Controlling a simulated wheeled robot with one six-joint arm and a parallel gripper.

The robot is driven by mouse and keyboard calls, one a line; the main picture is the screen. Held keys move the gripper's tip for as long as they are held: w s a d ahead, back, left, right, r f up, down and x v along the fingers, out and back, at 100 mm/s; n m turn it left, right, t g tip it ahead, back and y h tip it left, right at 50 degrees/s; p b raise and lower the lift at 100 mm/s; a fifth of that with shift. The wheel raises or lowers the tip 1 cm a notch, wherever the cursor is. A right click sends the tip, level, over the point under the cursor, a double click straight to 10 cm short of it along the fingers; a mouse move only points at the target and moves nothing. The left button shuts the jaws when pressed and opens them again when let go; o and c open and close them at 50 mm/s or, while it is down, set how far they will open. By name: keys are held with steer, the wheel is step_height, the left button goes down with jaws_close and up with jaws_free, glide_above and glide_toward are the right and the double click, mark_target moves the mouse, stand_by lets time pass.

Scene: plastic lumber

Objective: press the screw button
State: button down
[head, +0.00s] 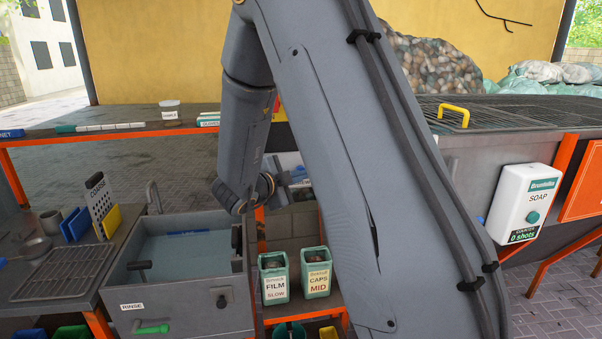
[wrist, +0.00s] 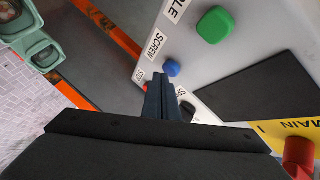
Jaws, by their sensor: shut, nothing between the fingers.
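In the wrist view, a grey control panel (wrist: 243,58) carries a small round blue button (wrist: 172,68) beside the label SCREW (wrist: 157,44). My gripper (wrist: 163,82) is shut and empty. Its fingertips show just below the blue button in the picture; I cannot tell whether they touch it. A red button (wrist: 146,87) peeks out at the left of the fingers, mostly hidden. In the head view, my arm hides most of my gripper and the panel.
A larger green button (wrist: 215,24), a dark plate (wrist: 256,87) and a red knob (wrist: 298,152) by a yellow MAIN label (wrist: 287,138) share the panel.

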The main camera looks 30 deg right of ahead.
steer(key=shift+w+d, duration=0.15)
steer(key=shift+w, duration=0.35)
stand_by(0.7)
steer(key=shift+s, duration=0.1)
steer(key=shift+s+a, duration=0.25)
steer(key=shift+s, duration=0.55)
steer(key=s, duration=0.2)
steer(key=s+a+p, duration=0.1)
steer(key=s, duration=0.1)
steer(key=shift+s+a, duration=0.2)
steer(key=shift+s, duration=0.2)
stand_by(0.8)
